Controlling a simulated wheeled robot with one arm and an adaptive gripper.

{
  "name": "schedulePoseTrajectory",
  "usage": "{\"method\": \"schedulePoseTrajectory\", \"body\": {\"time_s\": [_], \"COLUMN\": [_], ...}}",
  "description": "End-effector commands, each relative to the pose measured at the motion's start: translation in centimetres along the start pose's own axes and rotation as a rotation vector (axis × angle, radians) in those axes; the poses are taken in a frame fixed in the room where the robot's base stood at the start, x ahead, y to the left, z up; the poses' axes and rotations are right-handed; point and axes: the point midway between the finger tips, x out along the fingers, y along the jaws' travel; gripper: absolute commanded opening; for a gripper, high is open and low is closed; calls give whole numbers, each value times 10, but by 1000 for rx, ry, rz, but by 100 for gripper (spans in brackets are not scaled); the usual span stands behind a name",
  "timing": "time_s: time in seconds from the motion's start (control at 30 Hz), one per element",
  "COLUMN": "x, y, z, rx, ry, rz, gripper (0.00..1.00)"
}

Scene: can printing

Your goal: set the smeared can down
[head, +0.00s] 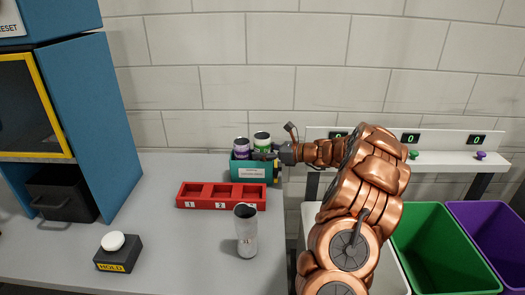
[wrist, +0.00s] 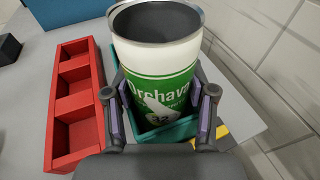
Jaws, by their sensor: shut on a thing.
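The can in my grip (wrist: 165,75) is white with a green band, white lettering and a pale angular patch on the band; I cannot tell if that patch is a smear or print. It is open at the top and upright. My gripper (wrist: 160,108) has a finger on each side of it. In the head view the green can (head: 262,138) is at the teal box (head: 250,172), beside a purple-banded can (head: 241,147). My gripper (head: 266,156) reaches in from the right. The can's base is hidden, so I cannot tell if it touches the box floor.
A red three-slot tray (head: 221,204), its slots empty, lies in front of the box. A plain grey-white can (head: 246,238) stands nearer on the table. A HOLD button (head: 118,252) is at left. Green (head: 440,250) and purple (head: 490,240) bins stand at right.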

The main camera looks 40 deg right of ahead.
Motion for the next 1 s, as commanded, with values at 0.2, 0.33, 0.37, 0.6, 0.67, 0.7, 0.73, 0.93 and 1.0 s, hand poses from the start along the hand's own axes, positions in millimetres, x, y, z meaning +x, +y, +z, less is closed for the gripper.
{"method": "schedulePoseTrajectory", "body": {"time_s": [0.2,0.33,0.37,0.6,0.67,0.7,0.73,0.93,1.0], "x": [1,1,1,0,0,0,0,-11,-25], "y": [0,0,0,0,0,0,0,-1,-2], "z": [-3,-3,-3,-4,-4,-3,-2,9,8], "rx": [1,2,2,2,2,2,2,-1,0], "ry": [3,4,4,4,5,5,5,3,2], "rz": [1,1,1,1,0,0,0,-3,-5], "gripper": [63,77,80,81,81,81,81,81,81]}}
